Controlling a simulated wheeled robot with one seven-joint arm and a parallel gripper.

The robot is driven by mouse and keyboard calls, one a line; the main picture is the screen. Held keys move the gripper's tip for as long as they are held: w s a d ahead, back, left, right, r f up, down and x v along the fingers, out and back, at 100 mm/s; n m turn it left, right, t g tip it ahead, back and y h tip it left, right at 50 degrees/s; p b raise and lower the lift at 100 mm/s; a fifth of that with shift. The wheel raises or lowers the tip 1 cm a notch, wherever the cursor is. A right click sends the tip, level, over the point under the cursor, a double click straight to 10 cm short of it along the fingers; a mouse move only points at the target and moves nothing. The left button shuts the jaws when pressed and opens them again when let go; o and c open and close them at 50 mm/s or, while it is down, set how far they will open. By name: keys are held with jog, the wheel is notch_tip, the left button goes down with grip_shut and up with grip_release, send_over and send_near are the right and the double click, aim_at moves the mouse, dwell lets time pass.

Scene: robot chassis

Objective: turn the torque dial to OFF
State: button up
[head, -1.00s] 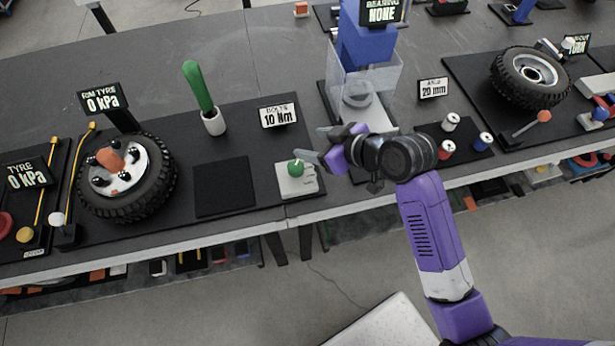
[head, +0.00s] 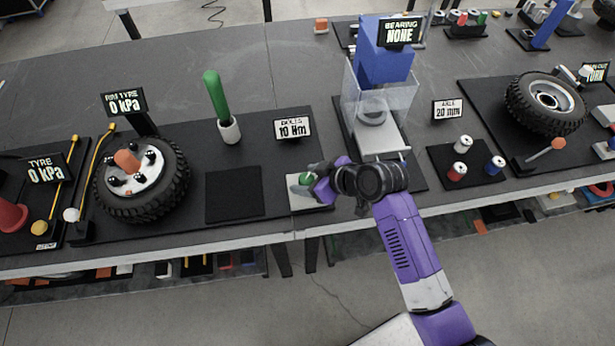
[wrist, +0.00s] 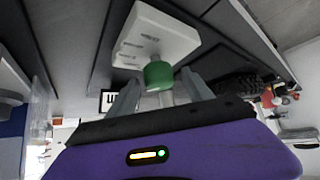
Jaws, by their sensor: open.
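The torque dial (head: 305,179) is a small green knob on a white plate (head: 303,203) near the front edge of the bench. In the wrist view the green knob (wrist: 159,75) stands out from the white plate (wrist: 152,38), which bears small markings too blurred to read. My gripper (head: 312,188) is at the dial, partly covering it in the head view. In the wrist view its two grey fingers (wrist: 160,88) are apart, one on each side of the knob. I cannot tell whether they touch it. A sign (head: 293,128) behind reads "BOLTS 10 Nm".
A tyre (head: 143,180) on a rim and a green-handled tool (head: 218,105) in a white cup stand to the left. A clear-walled blue press (head: 383,60) stands behind my gripper. The black pad (head: 234,195) is bare.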

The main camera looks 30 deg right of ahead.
grip_shut()
jog(key=shift+n, duration=0.4)
jog(key=n+y, duration=0.1)
jog(key=n+g+y+b, duration=0.1)
jog(key=shift+w+d+n, duration=0.1)
jog(key=shift+d+n, duration=0.05)
jog(key=shift+n, duration=0.15)
jog(key=shift+n+g+y+b, duration=0.95)
jog(key=shift+n+g, duration=0.35)
jog(key=shift+n, duration=0.4)
grip_release()
